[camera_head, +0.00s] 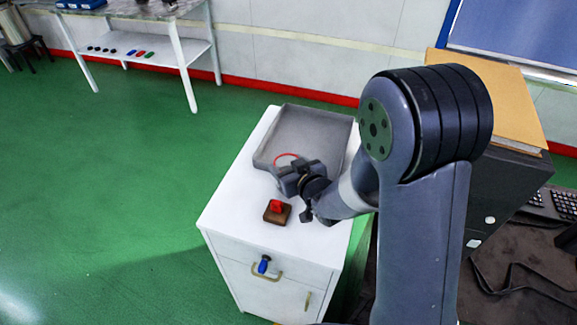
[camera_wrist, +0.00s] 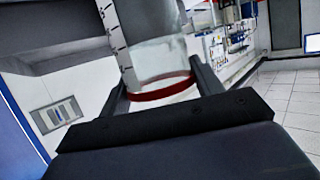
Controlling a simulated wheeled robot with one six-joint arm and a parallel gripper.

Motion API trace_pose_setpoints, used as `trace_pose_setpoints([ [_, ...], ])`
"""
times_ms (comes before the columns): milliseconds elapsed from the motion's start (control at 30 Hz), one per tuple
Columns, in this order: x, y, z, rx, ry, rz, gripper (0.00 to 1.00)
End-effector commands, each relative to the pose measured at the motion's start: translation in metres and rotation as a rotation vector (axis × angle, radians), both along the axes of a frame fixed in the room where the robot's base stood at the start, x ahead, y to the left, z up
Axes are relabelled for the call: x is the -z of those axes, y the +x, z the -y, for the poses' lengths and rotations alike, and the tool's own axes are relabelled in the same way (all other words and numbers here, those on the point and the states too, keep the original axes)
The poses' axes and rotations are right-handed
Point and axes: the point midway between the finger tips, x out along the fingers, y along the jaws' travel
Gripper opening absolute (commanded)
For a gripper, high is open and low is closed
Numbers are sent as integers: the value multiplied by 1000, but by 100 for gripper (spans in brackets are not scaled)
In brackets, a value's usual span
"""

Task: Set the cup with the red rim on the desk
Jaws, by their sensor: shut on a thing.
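The cup with the red rim (camera_wrist: 160,88) is clear, with dark marks along one side in the wrist view, and sits between my gripper's two fingers. In the head view only its thin red rim (camera_head: 287,156) shows clearly, over the near part of the grey tray. My gripper (camera_head: 290,170) is shut on the cup and hides part of it. Whether the cup touches the tray cannot be told. A dark desk surface (camera_head: 508,268) with keyboards lies at the right, partly behind my arm.
The grey tray (camera_head: 329,124) lies on a white cabinet (camera_head: 240,208). A brown block with a red top (camera_head: 277,212) sits near the front of the cabinet top. A blue item (camera_head: 264,264) is at the drawer front. A table (camera_head: 140,8) stands at the back left. Green floor is open at left.

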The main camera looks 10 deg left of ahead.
Motion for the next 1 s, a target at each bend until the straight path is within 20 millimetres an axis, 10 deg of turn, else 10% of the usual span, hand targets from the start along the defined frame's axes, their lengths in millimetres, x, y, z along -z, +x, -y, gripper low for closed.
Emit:
trace_pose_setpoints([
  [567,13,0,0,1,2,3,13],
  [600,12,0,0,1,1,2,65],
  [1000,12,0,0,1,0,1,84],
])
